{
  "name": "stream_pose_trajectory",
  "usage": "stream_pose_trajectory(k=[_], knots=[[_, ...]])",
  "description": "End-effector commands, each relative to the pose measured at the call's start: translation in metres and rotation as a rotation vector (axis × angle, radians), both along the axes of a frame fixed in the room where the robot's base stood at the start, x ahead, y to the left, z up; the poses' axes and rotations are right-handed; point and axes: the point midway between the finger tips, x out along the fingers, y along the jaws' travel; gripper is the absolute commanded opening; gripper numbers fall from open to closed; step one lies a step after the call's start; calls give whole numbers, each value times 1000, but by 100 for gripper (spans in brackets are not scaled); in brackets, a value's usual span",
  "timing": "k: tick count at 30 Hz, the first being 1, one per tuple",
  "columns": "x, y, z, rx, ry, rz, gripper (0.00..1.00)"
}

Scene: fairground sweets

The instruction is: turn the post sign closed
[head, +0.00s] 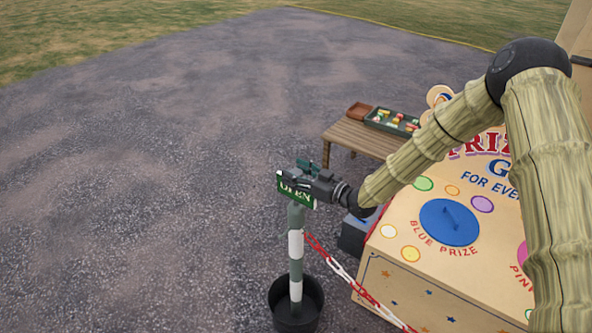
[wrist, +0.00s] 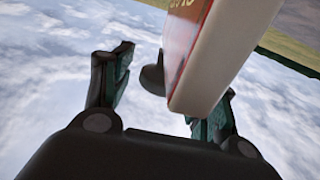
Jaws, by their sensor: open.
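The post sign (head: 296,193) is a small green board with white letters reading OPEN, on top of a green and white banded post (head: 296,244). My gripper (head: 294,173) is at the sign's upper edge and covers part of it. In the wrist view the gripper (wrist: 174,76) is open. The sign's thick pale edge (wrist: 222,55) and a red face with partly cut-off lettering reach in beside the right finger, hiding part of it. I cannot tell whether they touch. A dark rounded piece (wrist: 152,77) shows beside the sign, between the fingers.
The post stands in a black tub (head: 297,306). A red and white chain (head: 345,275) runs from it to the right, in front of the prize stall (head: 445,255). A wooden bench (head: 362,138) holds a tray of sweets (head: 392,121). Paving at the left is clear.

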Motion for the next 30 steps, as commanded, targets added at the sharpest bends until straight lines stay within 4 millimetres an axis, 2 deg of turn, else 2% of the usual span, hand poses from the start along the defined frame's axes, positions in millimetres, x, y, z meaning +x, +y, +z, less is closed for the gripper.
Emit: stream_pose_trajectory(k=[8, 15, 18, 25, 30], knots=[[1, 0, 0, 0, 0, -1, 58], [1, 0, 0, 0, 0, -1, 14], [1, 0, 0, 0, 0, -1, 0], [1, 2, -1, 0, 0, 13, 0], [-1, 13, -3, -3, -4, 77, 0]])
